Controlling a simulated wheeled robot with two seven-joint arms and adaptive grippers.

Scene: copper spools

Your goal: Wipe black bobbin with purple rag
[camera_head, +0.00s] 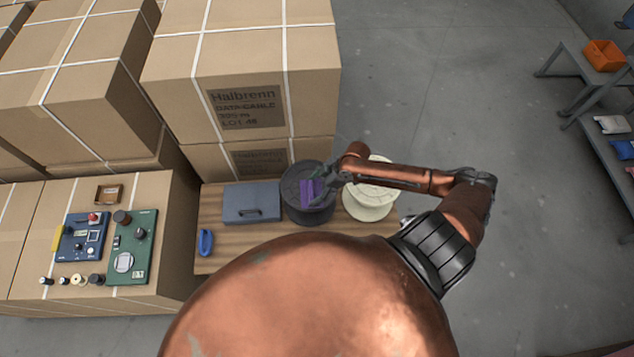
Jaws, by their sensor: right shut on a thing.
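The black bobbin (293,208) stands on the wooden table (222,262), its round flange facing up. My right gripper (322,190) is shut on the purple rag (308,193). The rag lies at the right part of the bobbin's top and looks to be touching it, though I cannot be sure of the contact. My right arm reaches in from the right, over a cream spool. My left gripper is not in view.
The cream spool (365,207) stands just right of the black bobbin. A grey-blue case (251,203) lies to its left, with a blue ring-shaped thing (205,242) near the table's left edge. Large cartons (240,70) rise behind. A carton at left bears circuit boards (130,246).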

